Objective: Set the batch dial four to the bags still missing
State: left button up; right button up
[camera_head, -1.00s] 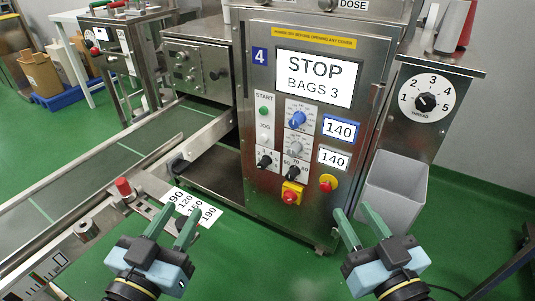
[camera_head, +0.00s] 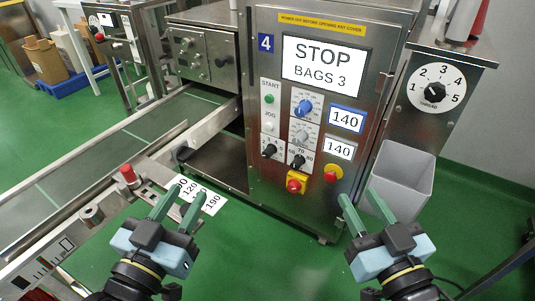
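The machine marked 4 (camera_head: 365,125) has a display (camera_head: 322,64) reading STOP, BAGS 3. Low on its steel front is a small black knob (camera_head: 270,150) with numbers around it; its labels are too small to read surely. A similar black knob (camera_head: 297,161) beside it has labels near 60, 70 and 80. A larger round dial (camera_head: 436,90), numbered 1 to 5 and marked THREAD, is on the right-hand box. My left gripper (camera_head: 183,202) is open and empty, left of and below the knobs. My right gripper (camera_head: 358,203) is open and empty, below and right of them.
A blue knob (camera_head: 303,107), a grey knob (camera_head: 302,137), two 140 readouts, a green START button (camera_head: 269,99) and a red stop button (camera_head: 295,182) crowd the panel. A grey bin (camera_head: 405,172) stands right. A conveyor (camera_head: 85,170) and number card (camera_head: 213,203) lie left.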

aim_at(271, 149)
jog(key=k, duration=1)
